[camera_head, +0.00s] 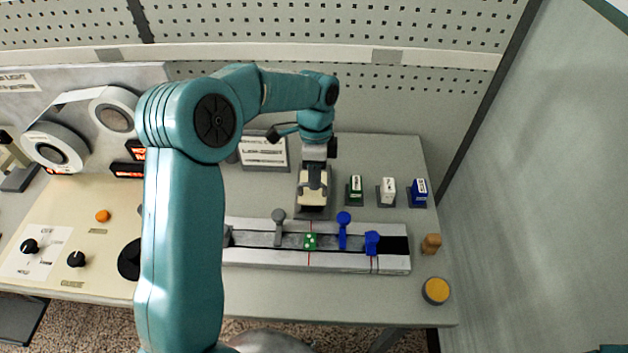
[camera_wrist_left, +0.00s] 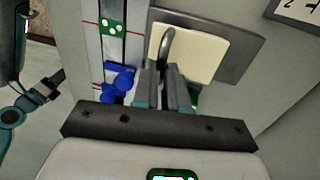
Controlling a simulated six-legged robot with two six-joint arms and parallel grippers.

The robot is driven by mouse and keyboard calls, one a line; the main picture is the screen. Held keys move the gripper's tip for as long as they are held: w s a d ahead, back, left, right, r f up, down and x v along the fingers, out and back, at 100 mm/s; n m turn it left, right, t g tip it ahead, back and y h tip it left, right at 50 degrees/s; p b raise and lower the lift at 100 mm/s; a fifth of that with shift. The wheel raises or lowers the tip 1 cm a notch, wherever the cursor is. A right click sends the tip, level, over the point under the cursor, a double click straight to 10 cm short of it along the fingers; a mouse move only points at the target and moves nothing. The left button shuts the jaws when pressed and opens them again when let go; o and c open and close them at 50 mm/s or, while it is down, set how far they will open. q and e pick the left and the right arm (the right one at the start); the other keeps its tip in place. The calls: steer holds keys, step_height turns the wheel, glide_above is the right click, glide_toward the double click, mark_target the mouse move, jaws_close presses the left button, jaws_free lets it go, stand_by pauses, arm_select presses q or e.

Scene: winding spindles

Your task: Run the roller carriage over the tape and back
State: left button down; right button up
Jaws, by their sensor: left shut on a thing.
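The likely roller carriage is a cream block (camera_head: 312,184) with a grey handle on a dark base behind the long track; it also shows in the wrist view (camera_wrist_left: 200,54). My left gripper (camera_head: 315,157) comes down on it from above. In the wrist view its fingers (camera_wrist_left: 168,82) are shut on the curved grey handle (camera_wrist_left: 167,44). The pale track (camera_head: 260,257) has a dark channel. A green block with white dots (camera_head: 310,241) sits in it between a grey lever (camera_head: 279,226) and blue levers (camera_head: 343,229). I cannot make out the tape clearly there. My right gripper is not seen.
Green (camera_head: 355,188), white (camera_head: 388,190) and blue (camera_head: 419,191) small blocks stand right of the carriage. A wooden peg (camera_head: 432,243) and yellow button (camera_head: 436,290) are by the right edge. A panel with reels (camera_head: 55,146) and knobs is at left. A sign (camera_head: 263,152) stands behind.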

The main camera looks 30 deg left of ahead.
arm_select(q)
steer(key=shift+w+a+r+p, duration=0.1)
steer(key=shift+w+a+p, duration=0.1)
steer(key=shift+w+a, duration=0.3)
steer(key=shift+w+a+p, duration=0.15)
steer(key=shift+w+a, duration=0.1)
steer(key=shift+w, duration=0.45)
steer(key=shift+s+r, duration=0.1)
steer(key=shift+r, duration=0.05)
steer(key=c, duration=1.4)
jaws_free()
steer(key=shift+o, duration=1.2)
steer(key=shift+f, duration=0.2)
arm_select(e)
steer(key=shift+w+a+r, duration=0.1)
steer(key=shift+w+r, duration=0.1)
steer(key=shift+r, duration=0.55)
